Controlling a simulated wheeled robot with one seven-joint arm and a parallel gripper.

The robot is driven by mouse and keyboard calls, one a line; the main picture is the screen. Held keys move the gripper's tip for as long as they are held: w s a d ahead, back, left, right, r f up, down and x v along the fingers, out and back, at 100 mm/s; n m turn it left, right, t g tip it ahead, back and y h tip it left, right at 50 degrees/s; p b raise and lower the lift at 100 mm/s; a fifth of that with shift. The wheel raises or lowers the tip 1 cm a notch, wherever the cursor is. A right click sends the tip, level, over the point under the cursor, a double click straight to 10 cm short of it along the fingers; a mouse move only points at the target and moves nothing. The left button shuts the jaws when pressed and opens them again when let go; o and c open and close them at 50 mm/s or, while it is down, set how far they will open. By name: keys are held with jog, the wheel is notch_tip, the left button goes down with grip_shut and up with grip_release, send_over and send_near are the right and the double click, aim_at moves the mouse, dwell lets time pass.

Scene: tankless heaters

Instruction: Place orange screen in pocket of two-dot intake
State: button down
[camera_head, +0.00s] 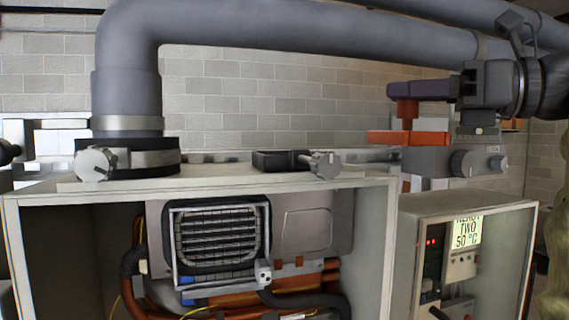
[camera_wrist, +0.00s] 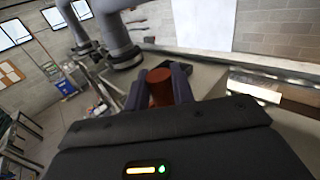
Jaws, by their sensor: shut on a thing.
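The orange screen (camera_head: 436,138) shows in the head view as a flat orange plate with a red-orange upright grip (camera_head: 406,112) on it. My gripper (camera_head: 405,90) is shut on the top of this grip. In the wrist view the grip (camera_wrist: 160,88) is a red-orange cylinder between my two dark fingers, and the plate is hidden. The plate is level, just above a grey block (camera_head: 428,163) with round knobs on its right. I cannot tell whether they touch. No dots or pocket can be made out on the block, so I cannot tell whether it is the two-dot intake.
An open heater cabinet (camera_head: 378,240) stands at front left, with a large grey pipe (camera_head: 127,95) rising from it and bending right. A black open tray (camera_head: 281,161) is on its top, beside a grey knob (camera_head: 325,164). A smaller cabinet (camera_head: 520,208) with a lit display (camera_head: 467,233) stands right.

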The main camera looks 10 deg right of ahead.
jog(key=shift+w, duration=0.35)
jog(key=shift+s, duration=0.15)
jog(key=shift+s+a, duration=0.1)
jog(key=shift+s, duration=0.05)
jog(key=p+x, duration=0.2)
jog(key=x, duration=1.6)
jog(key=shift+p, duration=0.3)
